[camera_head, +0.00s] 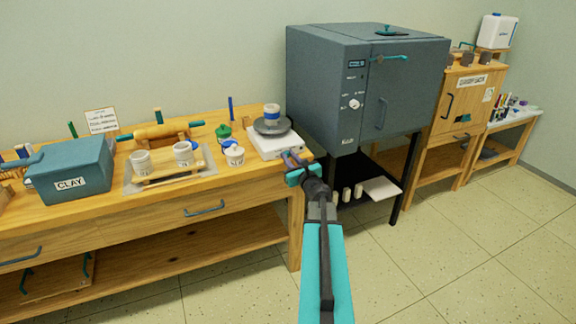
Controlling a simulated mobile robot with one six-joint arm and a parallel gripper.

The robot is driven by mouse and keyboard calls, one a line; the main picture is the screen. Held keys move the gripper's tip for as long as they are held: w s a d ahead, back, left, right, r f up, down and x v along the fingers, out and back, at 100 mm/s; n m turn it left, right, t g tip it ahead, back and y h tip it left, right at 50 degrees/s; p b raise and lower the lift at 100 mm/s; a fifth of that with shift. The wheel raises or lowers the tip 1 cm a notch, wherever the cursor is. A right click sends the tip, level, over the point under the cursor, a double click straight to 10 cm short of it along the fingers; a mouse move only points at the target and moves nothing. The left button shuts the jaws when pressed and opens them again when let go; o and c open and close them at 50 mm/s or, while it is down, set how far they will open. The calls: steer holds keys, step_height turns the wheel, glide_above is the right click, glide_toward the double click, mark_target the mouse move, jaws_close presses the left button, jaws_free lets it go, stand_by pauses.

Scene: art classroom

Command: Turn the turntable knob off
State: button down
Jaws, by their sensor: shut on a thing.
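The turntable has a white box base (262,147) and a dark round disc (272,128) on top. It stands at the right end of the wooden workbench. A white jar with a blue band (271,112) stands on the disc. My gripper (288,157) reaches up from the lower right to the front right side of the base. It is shut on the turntable knob there. The knob itself is hidden behind my gripper, so its setting cannot be seen.
A grey kiln (330,95) stands close right of the bench. A white lidded pot (234,155), a green-lidded jar (223,132) and a tray (135,184) with two cups are left of the turntable. A blue clay bin (70,165) stands further left. Floor in front is clear.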

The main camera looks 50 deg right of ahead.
steer(key=shift+w+a+n+b, duration=0.1)
steer(key=shift+n+b, duration=0.75)
steer(key=shift+b, duration=0.2)
steer(key=shift+w+a+n+b, duration=0.1)
steer(key=shift+n+b, duration=0.75)
steer(key=shift+b, duration=0.15)
steer(key=shift+r, duration=0.1)
steer(key=c, duration=1.6)
jaws_free()
steer(key=shift+s, duration=0.1)
steer(key=shift+d, duration=0.1)
steer(key=shift+s, duration=0.1)
